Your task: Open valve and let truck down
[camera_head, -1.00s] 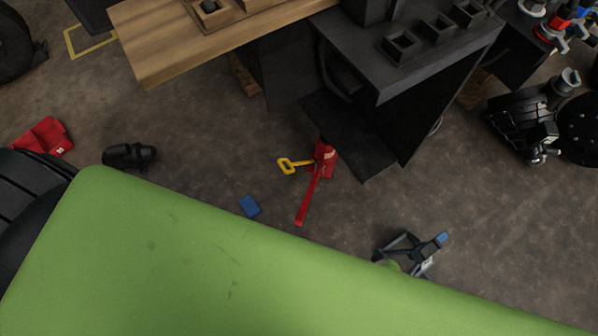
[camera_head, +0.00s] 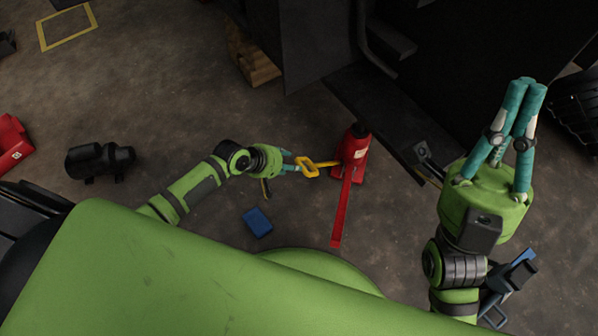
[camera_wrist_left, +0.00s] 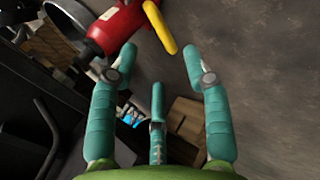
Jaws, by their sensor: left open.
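The red bottle jack (camera_head: 352,158) stands on the floor beside the black truck (camera_head: 375,110), with a long red lever (camera_head: 341,215) reaching toward me. A yellow valve handle (camera_head: 308,167) sticks out from its left side. My left gripper (camera_head: 288,164) is just left of the handle. In the left wrist view my left gripper (camera_wrist_left: 172,65) has its fingers spread and nothing between them; the yellow handle (camera_wrist_left: 160,27) lies just past the fingertips, with the red jack (camera_wrist_left: 115,25) beside it. My right gripper (camera_head: 530,86) is raised at the right, fingertips together, empty.
A blue block (camera_head: 257,222) lies on the floor below my left arm. A black cylinder-like part (camera_head: 100,160) and a red object (camera_head: 13,145) lie at the left. Floor left of the jack is mostly clear.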

